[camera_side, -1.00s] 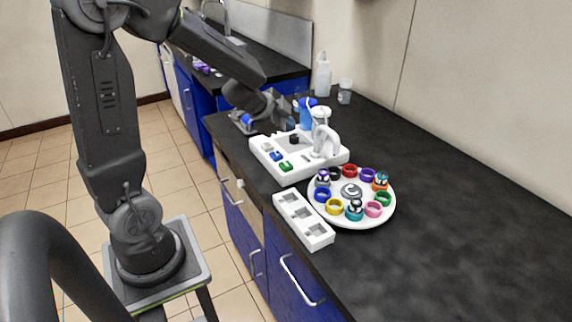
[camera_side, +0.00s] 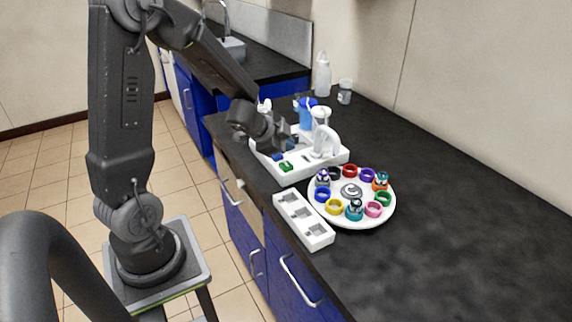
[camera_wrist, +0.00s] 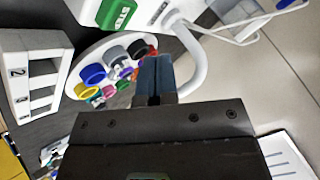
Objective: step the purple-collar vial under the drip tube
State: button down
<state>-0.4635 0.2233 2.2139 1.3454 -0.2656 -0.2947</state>
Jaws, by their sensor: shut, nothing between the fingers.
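The round white carousel (camera_side: 348,222) carries a ring of coloured collars, including a purple collar (camera_side: 367,174) at its back right that looks empty. A vial with a dark, purplish top (camera_side: 322,178) stands at the carousel's left; its collar colour is hard to tell. The white curved drip tube (camera_side: 326,140) rises from the white station (camera_side: 320,167), and it arches beside my fingers in the wrist view (camera_wrist: 203,62). A green button (camera_side: 286,166) sits on the station's front; its lettering shows in the wrist view (camera_wrist: 116,14). My gripper (camera_side: 291,146) is shut and empty above the station.
Vials also stand at the carousel's front (camera_side: 354,209) and right (camera_side: 381,179). A white rack (camera_side: 318,241) with square slots lies at the counter's front edge. A blue-capped bottle (camera_side: 306,116) stands behind the station. The dark counter (camera_side: 470,220) at right is clear.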

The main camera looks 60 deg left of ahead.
aim_at(287, 165)
jog(key=shift+f, duration=1.5)
jog(key=shift+f, duration=0.15)
dwell(0.9)
jog(key=shift+f, duration=0.25)
jog(key=shift+f, duration=0.45)
dwell(0.6)
jog(key=shift+r, duration=3.4)
